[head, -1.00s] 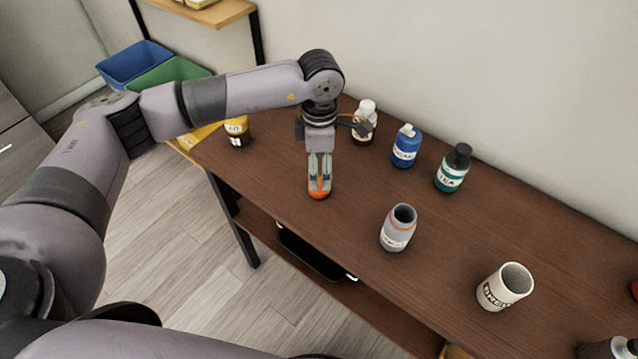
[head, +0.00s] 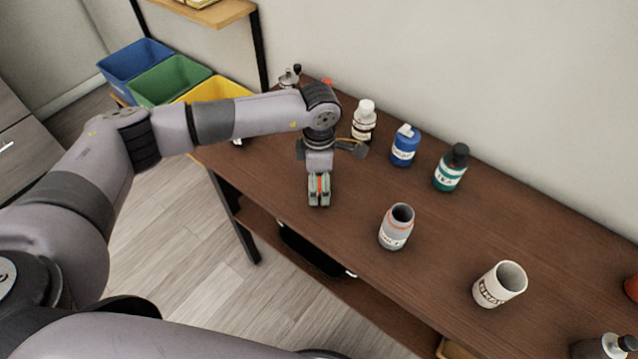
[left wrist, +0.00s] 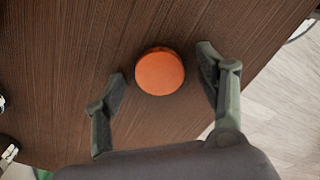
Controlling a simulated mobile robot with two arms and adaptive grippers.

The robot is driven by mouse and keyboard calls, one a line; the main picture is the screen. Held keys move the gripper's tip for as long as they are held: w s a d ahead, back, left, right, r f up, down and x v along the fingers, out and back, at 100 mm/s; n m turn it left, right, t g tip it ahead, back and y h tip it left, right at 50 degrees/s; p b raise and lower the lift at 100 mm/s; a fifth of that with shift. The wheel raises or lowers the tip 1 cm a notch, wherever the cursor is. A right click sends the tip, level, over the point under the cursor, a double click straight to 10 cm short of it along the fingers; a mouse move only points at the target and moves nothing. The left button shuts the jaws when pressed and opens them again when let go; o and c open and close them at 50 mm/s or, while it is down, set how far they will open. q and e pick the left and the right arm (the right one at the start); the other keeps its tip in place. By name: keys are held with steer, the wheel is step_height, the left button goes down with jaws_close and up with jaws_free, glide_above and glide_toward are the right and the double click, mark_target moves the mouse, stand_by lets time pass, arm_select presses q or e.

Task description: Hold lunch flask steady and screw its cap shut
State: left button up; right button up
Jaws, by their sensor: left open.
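The grey lunch flask (head: 394,234), with a white label and an orange ring near its open mouth, stands upright on the brown table. The orange round cap (left wrist: 160,72) lies on the table in the left wrist view. In the head view only an orange strip of the cap (head: 320,184) shows between the fingers. My left gripper (head: 319,200) is open, pointing down over the cap, left of the flask. In the left wrist view its fingers (left wrist: 165,92) sit either side of the cap with gaps. My right gripper is not in view.
A brown-and-white bottle (head: 363,122), a blue bottle (head: 405,146) and a teal bottle (head: 451,168) stand along the back. A white mug (head: 497,287) stands right of the flask. The table around the flask is clear.

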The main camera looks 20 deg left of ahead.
mark_target(319, 185)
arm_select(q)
steer(key=shift+c, duration=0.2)
steer(key=c, duration=0.8)
steer(key=shift+r, duration=0.1)
step_height(319, 185, up, 20)
steer(key=b, duration=0.3)
